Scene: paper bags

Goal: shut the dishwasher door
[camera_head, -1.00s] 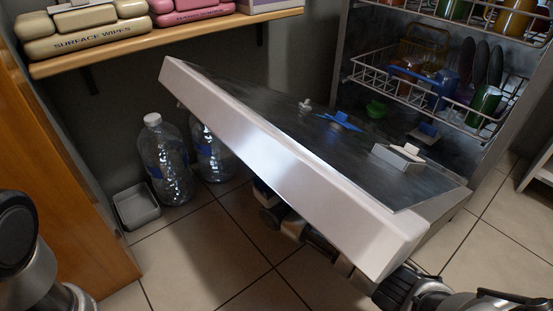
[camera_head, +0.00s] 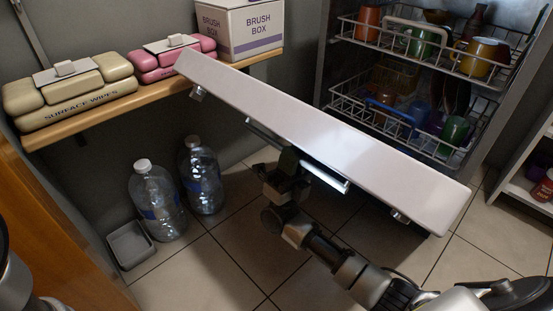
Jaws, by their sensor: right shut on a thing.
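The dishwasher door (camera_head: 330,132) is partly raised, tilted up, with its pale top edge facing me. Its inner face is hidden from here. A bar handle (camera_head: 328,178) runs along its outer face. My right gripper (camera_head: 289,163) is shut on this handle near its middle, below the door's edge; the fingertips are partly in shade. Behind the door, the open dishwasher (camera_head: 327,58) shows two wire racks, an upper rack (camera_head: 393,49) and a lower rack (camera_head: 354,108), holding cups and dishes. Only a part of my left arm shows at the lower left edge; its gripper is out of view.
A wooden shelf (camera_head: 82,117) at the left holds wipes packs (camera_head: 76,104) and a brush box (camera_head: 240,28); the door's left end is close to it in the picture. Two water bottles (camera_head: 157,205) and a grey tray (camera_head: 130,246) stand on the tiled floor. A white shelf unit (camera_head: 527,190) is at the right.

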